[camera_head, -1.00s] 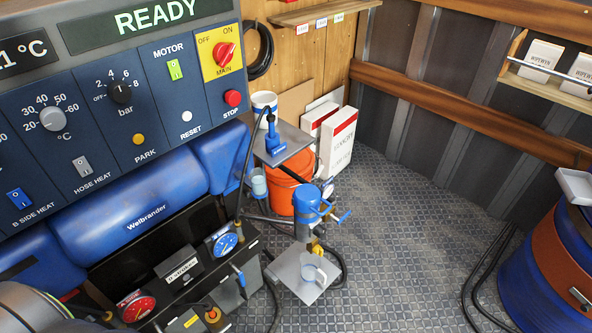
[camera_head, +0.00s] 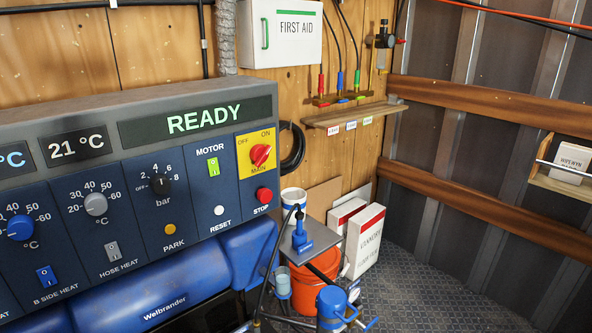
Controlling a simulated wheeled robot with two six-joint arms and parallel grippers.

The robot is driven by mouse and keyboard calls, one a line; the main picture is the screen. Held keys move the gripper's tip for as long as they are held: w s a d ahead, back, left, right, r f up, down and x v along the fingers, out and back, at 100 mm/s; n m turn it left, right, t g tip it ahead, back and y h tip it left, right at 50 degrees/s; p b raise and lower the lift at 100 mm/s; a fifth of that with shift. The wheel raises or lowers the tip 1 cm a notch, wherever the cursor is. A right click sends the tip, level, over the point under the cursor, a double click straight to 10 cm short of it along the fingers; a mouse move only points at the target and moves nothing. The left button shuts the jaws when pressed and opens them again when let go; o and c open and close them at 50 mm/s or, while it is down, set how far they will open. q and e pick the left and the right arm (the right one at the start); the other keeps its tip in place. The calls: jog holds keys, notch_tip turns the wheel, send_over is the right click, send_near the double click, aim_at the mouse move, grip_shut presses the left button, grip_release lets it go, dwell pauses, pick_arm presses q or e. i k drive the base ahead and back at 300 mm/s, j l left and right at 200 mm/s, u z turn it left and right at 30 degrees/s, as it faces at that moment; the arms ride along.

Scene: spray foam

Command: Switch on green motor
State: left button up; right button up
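The white RESET button (camera_head: 219,210) is below the motor switch. Neither of my grippers is in view.
A blue Welbrander machine body (camera_head: 170,285) lies below the panel. An orange bucket (camera_head: 313,285), a blue pump (camera_head: 332,303) and white boxes (camera_head: 365,237) stand to the right. A first aid cabinet (camera_head: 280,33) and a wooden shelf (camera_head: 352,115) are on the wall. The space before the panel is clear.

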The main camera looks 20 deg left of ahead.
aim_at(213, 165)
jog(key=u, duration=1.3)
